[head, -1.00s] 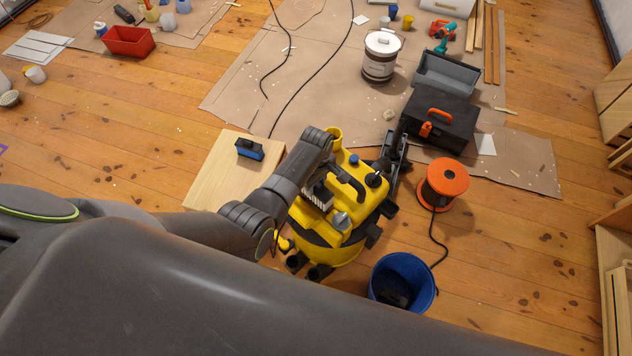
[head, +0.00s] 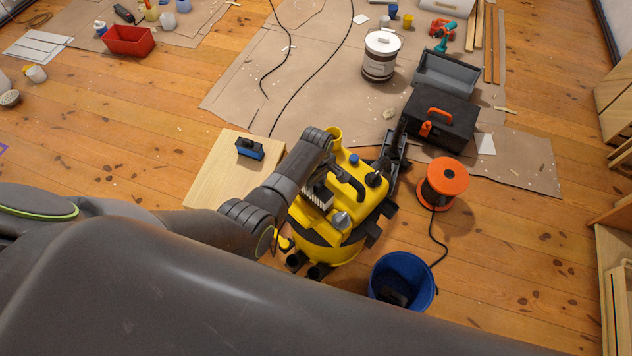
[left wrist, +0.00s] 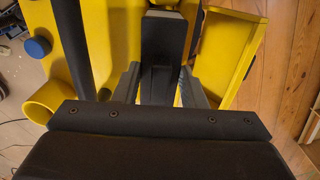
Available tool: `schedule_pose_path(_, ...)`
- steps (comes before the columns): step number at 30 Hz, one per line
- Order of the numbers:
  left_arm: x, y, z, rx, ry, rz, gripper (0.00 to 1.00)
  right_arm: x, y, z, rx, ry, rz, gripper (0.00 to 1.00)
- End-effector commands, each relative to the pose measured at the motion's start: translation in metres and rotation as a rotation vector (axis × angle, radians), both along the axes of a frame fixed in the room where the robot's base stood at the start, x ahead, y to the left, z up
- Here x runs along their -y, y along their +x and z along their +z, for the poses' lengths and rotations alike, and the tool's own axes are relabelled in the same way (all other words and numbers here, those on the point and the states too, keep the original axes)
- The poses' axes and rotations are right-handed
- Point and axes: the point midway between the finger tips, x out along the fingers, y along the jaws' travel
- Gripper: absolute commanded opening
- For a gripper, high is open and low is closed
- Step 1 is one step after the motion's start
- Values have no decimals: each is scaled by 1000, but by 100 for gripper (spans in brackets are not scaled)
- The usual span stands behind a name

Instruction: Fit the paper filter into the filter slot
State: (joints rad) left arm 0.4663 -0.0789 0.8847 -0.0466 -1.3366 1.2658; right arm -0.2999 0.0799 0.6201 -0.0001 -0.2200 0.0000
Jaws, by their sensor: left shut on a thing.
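The paper filter (head: 319,193) shows white pleats beside the black handle of the yellow shop vacuum (head: 345,225) in the head view. My left gripper (left wrist: 160,85) is shut on the filter's dark frame (left wrist: 160,45), which stands between its fingers in the left wrist view. The head view shows the gripper itself mostly hidden behind my wrist. The filter is at the top of the vacuum, beside an open yellow frame or flap (left wrist: 232,50). The filter slot is hidden under filter and gripper, so I cannot tell how deep the filter sits. My right gripper is not in view.
A blue bucket (head: 401,282) and an orange cable reel (head: 443,183) stand right of the vacuum. A black toolbox (head: 440,122) is behind it. A wooden board (head: 215,178) with a small blue-black block (head: 250,149) lies left. The vacuum's black handle (left wrist: 78,45) is close beside my gripper.

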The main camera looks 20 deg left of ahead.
Motion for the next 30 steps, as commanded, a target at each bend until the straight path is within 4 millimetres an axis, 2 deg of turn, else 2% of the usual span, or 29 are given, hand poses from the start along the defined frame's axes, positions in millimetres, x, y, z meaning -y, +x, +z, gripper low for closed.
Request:
schedule_pose_path(16,0,0,0,0,0,0,0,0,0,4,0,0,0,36)
schedule_pose_path(30,0,0,-11,1,0,0,0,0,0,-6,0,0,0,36)
